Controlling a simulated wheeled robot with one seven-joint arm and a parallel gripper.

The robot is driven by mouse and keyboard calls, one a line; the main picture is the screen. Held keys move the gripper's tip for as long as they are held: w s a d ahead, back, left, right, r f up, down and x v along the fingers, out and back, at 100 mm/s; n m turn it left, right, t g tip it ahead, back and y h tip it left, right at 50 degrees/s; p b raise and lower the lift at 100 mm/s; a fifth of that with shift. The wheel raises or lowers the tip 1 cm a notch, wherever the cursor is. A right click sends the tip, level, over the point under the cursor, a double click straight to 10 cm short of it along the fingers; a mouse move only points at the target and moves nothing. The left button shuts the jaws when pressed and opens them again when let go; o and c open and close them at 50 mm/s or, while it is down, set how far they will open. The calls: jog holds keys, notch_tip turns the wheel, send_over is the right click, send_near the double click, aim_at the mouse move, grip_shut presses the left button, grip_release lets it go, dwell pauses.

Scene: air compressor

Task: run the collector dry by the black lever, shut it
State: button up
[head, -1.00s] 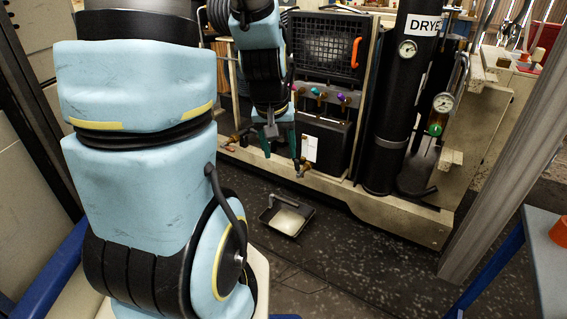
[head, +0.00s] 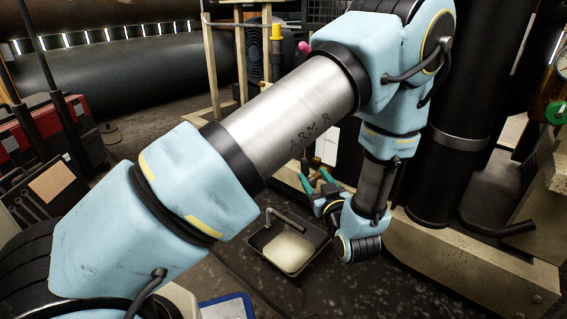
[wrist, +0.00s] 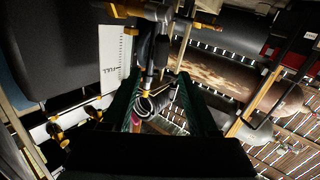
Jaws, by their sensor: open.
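My gripper (head: 318,180) is open, with green fingers, low in front of the compressor in the head view. Its fingers also show in the wrist view (wrist: 162,98). A small brass fitting (head: 314,163) sits just behind the fingertips; I cannot tell whether they touch it. In the wrist view, a dark upright part (wrist: 147,48) with brass bits stands beyond the fingers; I cannot tell if it is the black lever. A white strip marked FULL (wrist: 113,60) stands left of it. My arm hides most of the collector in the head view.
A black tray (head: 264,259) with pale liquid lies on the floor left of my wrist. A tall black dryer column (head: 448,185) and the beige base frame (head: 480,268) stand to the right. Red cases (head: 65,125) stand at far left.

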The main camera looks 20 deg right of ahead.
jog(key=w+b, duration=0.3)
jog(key=w, duration=0.7)
jog(key=shift+w+d+b, duration=0.35)
jog(key=shift+w, duration=0.05)
grip_shut()
dwell(0.9)
